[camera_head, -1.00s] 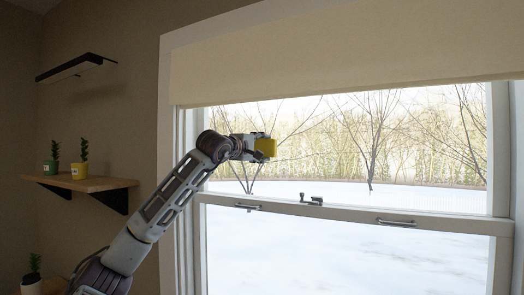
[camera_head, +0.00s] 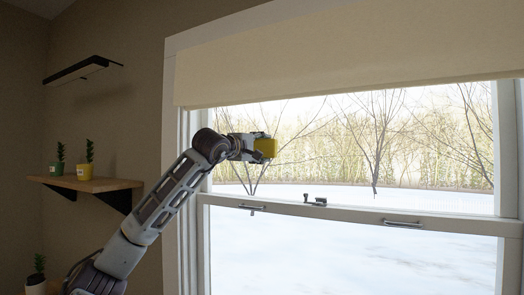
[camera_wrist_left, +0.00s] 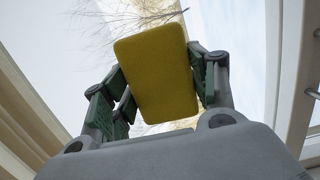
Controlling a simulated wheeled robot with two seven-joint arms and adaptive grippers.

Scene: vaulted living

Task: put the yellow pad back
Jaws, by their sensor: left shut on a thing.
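The yellow pad (camera_head: 267,147) is held in front of the upper window pane in the head view. My left gripper (camera_head: 254,147) is shut on it. In the left wrist view the yellow pad (camera_wrist_left: 157,72) is a rounded rectangular block between the two green-padded fingers of the left gripper (camera_wrist_left: 157,90). The pad appears apart from the glass and the frame, though the exact gap cannot be told. My right gripper is not in view.
The window (camera_head: 360,214) has a middle rail with latch and handles; a beige blind (camera_head: 350,58) hangs over its top. On the left wall are a wooden shelf (camera_head: 88,184) with two potted plants and a dark shelf (camera_head: 82,70). Another potted plant (camera_head: 36,275) stands lower left.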

